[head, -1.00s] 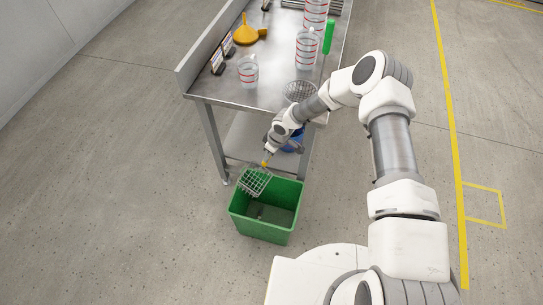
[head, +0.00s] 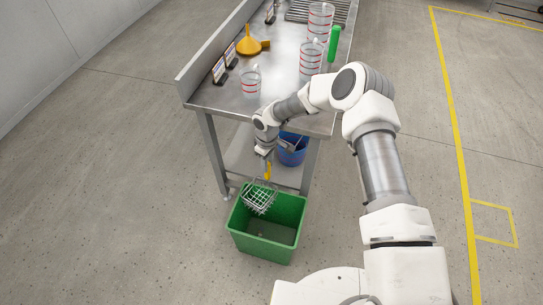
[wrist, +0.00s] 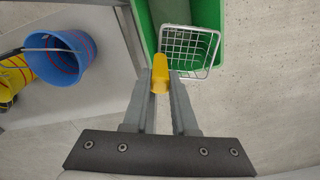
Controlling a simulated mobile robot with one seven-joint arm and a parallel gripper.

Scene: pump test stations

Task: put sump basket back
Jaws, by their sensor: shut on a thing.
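The sump basket (head: 259,199) is a wire mesh basket with a yellow handle (wrist: 160,68). My gripper (head: 267,160) is shut on the yellow handle, and the basket hangs below it. In the head view the basket is tilted and overlaps the far left part of the green bin (head: 268,249). In the wrist view the basket (wrist: 188,50) lies beyond the fingertips, over the opening of the green bin (wrist: 143,20). I cannot tell how deep the basket sits in the bin.
The floor left of the bin is clear.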

